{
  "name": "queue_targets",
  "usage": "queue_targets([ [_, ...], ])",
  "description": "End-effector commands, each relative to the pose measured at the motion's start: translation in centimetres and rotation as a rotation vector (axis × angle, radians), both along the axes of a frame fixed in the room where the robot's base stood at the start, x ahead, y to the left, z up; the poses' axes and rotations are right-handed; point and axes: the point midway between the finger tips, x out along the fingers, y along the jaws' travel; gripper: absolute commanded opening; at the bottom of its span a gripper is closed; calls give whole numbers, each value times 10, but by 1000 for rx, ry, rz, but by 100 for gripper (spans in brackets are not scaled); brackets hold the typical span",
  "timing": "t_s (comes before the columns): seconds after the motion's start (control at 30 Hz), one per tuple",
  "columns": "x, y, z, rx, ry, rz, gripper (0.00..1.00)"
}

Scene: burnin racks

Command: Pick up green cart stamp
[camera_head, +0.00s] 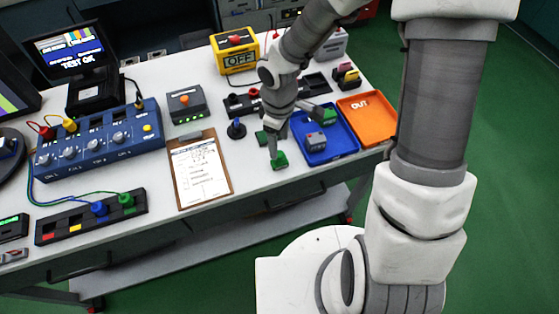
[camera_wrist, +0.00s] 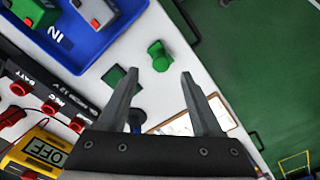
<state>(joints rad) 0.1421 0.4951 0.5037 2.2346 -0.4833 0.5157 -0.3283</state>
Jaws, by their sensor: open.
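A green stamp-like piece (camera_wrist: 159,56) with a rounded knob lies on the white bench near its front edge. In the head view it shows as a green block (camera_head: 280,161) just below my gripper (camera_head: 271,148). In the wrist view my gripper (camera_wrist: 159,76) is open, and the piece appears just beyond and between the two fingertips, with nothing held. A smaller flat green square (camera_wrist: 113,76) lies beside it, towards the blue tray; it also shows in the head view (camera_head: 262,138). I cannot tell the exact gap between fingertips and stamp.
The blue IN tray (camera_head: 345,146) holds a grey box and a green piece. An orange OUT tray (camera_head: 388,116) stands to its right. A dark blue knobbed piece (camera_head: 236,130) and a clipboard (camera_head: 229,190) lie to the left. A yellow OFF box (camera_head: 252,58) stands behind.

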Motion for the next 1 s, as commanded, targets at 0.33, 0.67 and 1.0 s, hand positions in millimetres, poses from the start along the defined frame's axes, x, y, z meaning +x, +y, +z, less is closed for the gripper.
queue_targets([
  [0.33, -3, 0, -36, 0, 4, 2, 67],
  [0.67, -2, -1, -61, 0, 0, 0, 67],
  [1.0, -2, -1, -61, 0, 0, 0, 31],
])
